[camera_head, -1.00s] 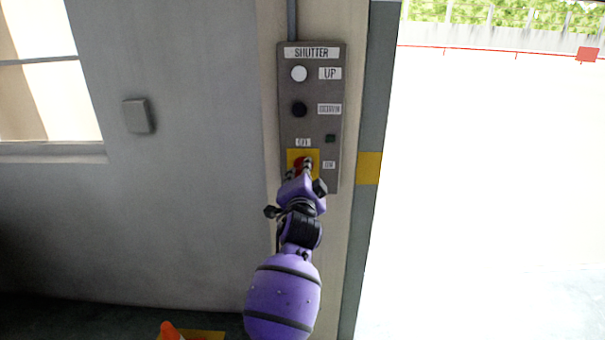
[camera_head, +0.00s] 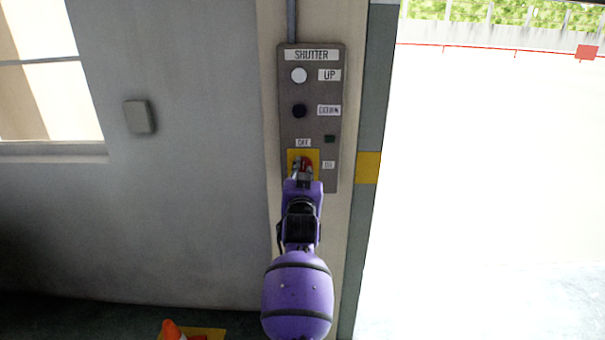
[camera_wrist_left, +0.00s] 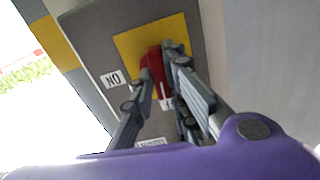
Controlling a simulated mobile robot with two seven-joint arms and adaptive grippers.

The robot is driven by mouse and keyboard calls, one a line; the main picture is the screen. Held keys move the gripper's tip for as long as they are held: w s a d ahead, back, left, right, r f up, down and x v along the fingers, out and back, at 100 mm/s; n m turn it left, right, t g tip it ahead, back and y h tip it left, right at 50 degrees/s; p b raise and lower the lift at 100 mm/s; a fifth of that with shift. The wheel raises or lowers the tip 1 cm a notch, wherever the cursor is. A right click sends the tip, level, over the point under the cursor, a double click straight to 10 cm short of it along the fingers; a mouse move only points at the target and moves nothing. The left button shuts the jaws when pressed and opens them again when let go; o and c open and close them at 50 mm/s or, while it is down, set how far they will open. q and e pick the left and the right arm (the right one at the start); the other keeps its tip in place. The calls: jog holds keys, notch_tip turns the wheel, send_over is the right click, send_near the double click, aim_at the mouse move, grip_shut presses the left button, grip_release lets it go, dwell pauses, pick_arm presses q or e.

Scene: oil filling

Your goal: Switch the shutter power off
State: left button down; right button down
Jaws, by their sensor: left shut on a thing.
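The grey shutter panel (camera_head: 312,120) is on the pillar in the head view. Near its bottom, a red rotary switch (camera_head: 308,162) sits on a yellow plate (camera_head: 292,155), with an OFF label (camera_head: 303,143) above it and an ON label (camera_head: 328,165) to its right. My left gripper (camera_head: 303,169) is shut on the red switch. In the left wrist view, its two fingers straddle the red switch (camera_wrist_left: 156,66) in front of the yellow plate (camera_wrist_left: 130,42). The fingers partly hide the switch, so its exact angle is hard to read. My right gripper is not in view.
Above the switch are a white UP button (camera_head: 299,75), a black DOWN button (camera_head: 299,111) and a dark green indicator (camera_head: 330,139). The wall to the left is mostly bare. An orange cone (camera_head: 171,330) stands at the bottom. A bright opening lies to the right.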

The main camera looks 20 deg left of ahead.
pick_arm(q)
jog(key=shift+n, duration=0.6)
jog(key=c, duration=1.7)
grip_release()
jog(key=v, duration=1.2)
jog(key=shift+r, duration=0.1)
